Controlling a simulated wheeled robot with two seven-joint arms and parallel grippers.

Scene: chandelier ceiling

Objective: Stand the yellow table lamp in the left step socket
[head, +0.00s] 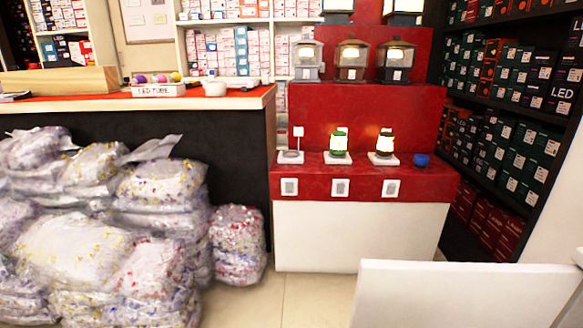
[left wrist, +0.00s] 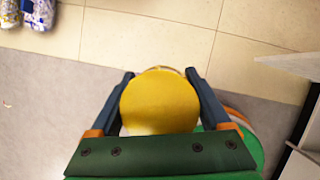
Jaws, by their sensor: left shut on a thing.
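The yellow table lamp (left wrist: 160,103) shows from above in the left wrist view, as a round yellow top. My left gripper (left wrist: 160,76) has its two dark blue fingers on either side of it and is shut on it. The lamp's lower part is mostly hidden. In the head view the left step socket (head: 290,157) is a white base with a round ring on the red step (head: 318,180); it looks empty, with a small white card behind it. Neither gripper shows in the head view.
A green lamp (head: 338,143) stands in the middle socket and a dark lit lamp (head: 384,144) in the right one. A blue cup (head: 420,160) sits at the step's right. Bagged goods (head: 80,240) fill the left; a white panel (head: 450,293) stands front right.

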